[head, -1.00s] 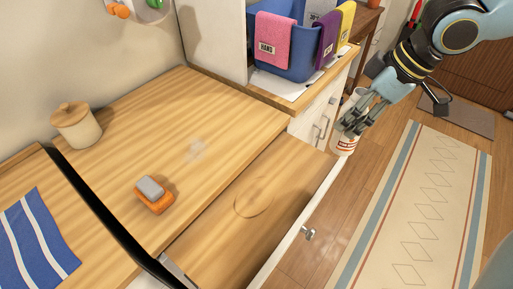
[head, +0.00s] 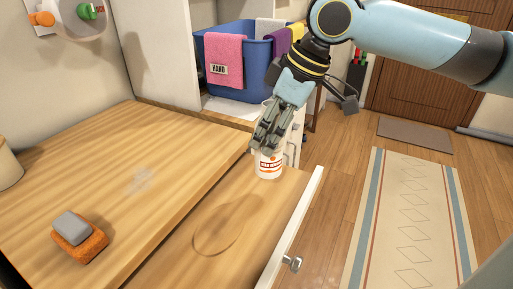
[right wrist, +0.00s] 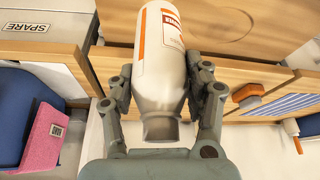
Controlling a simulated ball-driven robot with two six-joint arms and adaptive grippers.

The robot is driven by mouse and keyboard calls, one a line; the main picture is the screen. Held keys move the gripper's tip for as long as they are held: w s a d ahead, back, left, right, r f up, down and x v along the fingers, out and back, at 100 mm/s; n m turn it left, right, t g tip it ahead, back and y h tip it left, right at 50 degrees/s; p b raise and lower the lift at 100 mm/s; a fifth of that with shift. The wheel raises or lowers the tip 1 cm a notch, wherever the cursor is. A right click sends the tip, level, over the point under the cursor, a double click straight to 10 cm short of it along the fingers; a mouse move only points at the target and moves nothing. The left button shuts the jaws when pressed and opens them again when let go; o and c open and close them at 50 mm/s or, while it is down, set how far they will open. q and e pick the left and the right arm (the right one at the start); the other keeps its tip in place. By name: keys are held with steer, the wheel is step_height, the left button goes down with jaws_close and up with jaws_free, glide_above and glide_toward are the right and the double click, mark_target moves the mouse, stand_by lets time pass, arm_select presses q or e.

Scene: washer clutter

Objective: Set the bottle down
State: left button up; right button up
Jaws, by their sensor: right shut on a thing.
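The bottle (head: 268,164) is white with an orange and red label. In the head view it hangs from my right gripper (head: 266,142) at the far end of the lower wooden surface (head: 255,215). The gripper's fingers cover its upper part. I cannot tell whether its base touches the wood. In the right wrist view the bottle (right wrist: 160,65) lies between the two fingers of the gripper (right wrist: 163,95), which are shut on it. My left gripper is not in view.
The lower surface has a white front edge (head: 290,232) with a knob (head: 292,263). An orange sponge with a grey block (head: 80,240) sits on the higher counter (head: 110,165). A blue bin (head: 240,75) with cloths stands behind the gripper. The lower surface's near part is clear.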

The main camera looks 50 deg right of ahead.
mark_target(256, 154)
steer(key=shift+w+a+f, duration=0.35)
steer(key=shift+w+a, duration=0.05)
steer(key=shift+w, duration=0.15)
steer(key=shift+w+a+f, duration=0.35)
steer(key=shift+w, duration=0.15)
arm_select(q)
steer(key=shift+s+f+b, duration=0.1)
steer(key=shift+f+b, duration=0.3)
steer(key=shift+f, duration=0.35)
arm_select(e)
steer(key=shift+f, duration=2)
steer(key=shift+f, duration=0.15)
steer(key=o, duration=1.3)
steer(key=shift+o, duration=0.2)
